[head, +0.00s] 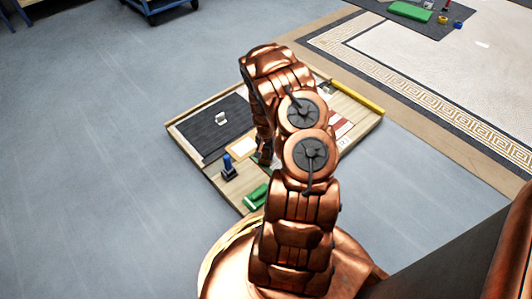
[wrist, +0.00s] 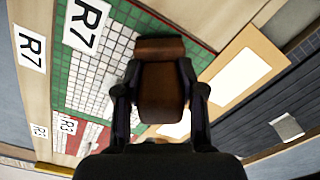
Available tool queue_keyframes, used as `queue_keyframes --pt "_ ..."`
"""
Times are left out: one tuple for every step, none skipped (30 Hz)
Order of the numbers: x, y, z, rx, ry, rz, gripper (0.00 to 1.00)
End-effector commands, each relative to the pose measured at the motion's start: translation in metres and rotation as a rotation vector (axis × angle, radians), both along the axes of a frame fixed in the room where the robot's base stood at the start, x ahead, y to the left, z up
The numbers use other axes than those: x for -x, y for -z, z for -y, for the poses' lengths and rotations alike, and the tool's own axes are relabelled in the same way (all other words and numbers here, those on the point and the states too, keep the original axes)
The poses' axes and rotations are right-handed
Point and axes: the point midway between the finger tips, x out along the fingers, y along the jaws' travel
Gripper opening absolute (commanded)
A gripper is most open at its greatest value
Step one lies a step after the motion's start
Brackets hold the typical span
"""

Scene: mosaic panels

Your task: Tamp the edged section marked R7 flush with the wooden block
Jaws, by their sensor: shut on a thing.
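My gripper (wrist: 160,92) is shut on a brown wooden block (wrist: 161,88), held between its two fingers in the wrist view. The section marked R7, white tiles with a green edge (wrist: 100,60), lies left of and partly behind the block. One R7 label (wrist: 85,22) lies at its upper end, and another R7 label (wrist: 30,47) is on the wood at left. The block overlaps the section's right part in this view; I cannot tell whether it touches the tiles. In the head view my gripper (head: 265,154) is over the board, with the block and section mostly hidden by my arm.
The wooden board (head: 200,122) lies on the grey floor. It bears a dark mat (head: 214,136) with a small white piece (head: 221,119), a blue-handled tool (head: 228,168), a green block (head: 257,195) and a yellow bar (head: 357,97).

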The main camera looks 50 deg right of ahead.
Motion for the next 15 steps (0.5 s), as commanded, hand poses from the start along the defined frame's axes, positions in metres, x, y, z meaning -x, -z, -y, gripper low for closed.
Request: queue_keyframes --pt "-0.0001 0.0006 0.0000 0.000 0.000 0.000 0.04" --pt "-0.0001 0.0009 0.0000 0.000 0.000 0.000 0.04" --pt "-0.0003 0.0013 0.0001 0.000 0.000 0.000 0.04" --pt "-0.0001 0.0016 0.0000 0.000 0.000 0.000 0.04" --pt "-0.0001 0.0019 0.0000 0.000 0.000 0.000 0.04" --pt "-0.0002 0.0023 0.0000 0.000 0.000 0.000 0.04" --pt "-0.0002 0.0026 0.0000 0.000 0.000 0.000 0.04" --pt "-0.0002 0.0029 0.0000 0.000 0.000 0.000 0.04" --pt "-0.0003 0.0032 0.0001 0.000 0.000 0.000 0.04" --pt "-0.0003 0.0035 0.0000 0.000 0.000 0.000 0.04" --pt "-0.0001 0.0039 0.0000 0.000 0.000 0.000 0.04" --pt "-0.0003 0.0042 0.0000 0.000 0.000 0.000 0.04" --pt "-0.0003 0.0045 0.0000 0.000 0.000 0.000 0.04" --pt "-0.0002 0.0048 0.0000 0.000 0.000 0.000 0.04" --pt "-0.0003 0.0052 0.0000 0.000 0.001 0.000 0.04"
